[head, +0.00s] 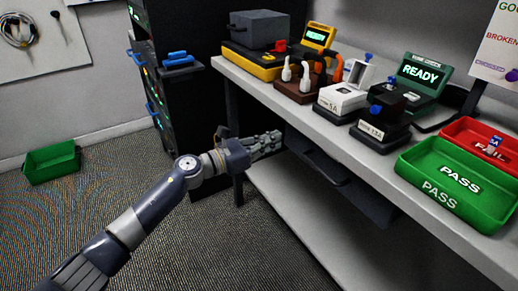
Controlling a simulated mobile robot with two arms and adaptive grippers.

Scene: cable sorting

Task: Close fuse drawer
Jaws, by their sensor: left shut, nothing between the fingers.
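A dark grey drawer (372,205) hangs under the front edge of the workbench. It appears to stick out a little from under the top, but how far is hard to tell. A handle-like bar (328,172) shows on its front. My left gripper (274,142) is shut and empty, at the left end of the drawer, just below the bench edge. Whether its fingertips touch the drawer cannot be told. The inside of the drawer is hidden. My right gripper is not in view.
The workbench (440,217) carries a yellow case (250,62), fuse testers, a READY display (420,72), a green PASS tray (450,185) and a red FAIL tray (470,130). A black rack (185,100) stands left. A green bin (52,163) sits on the carpet.

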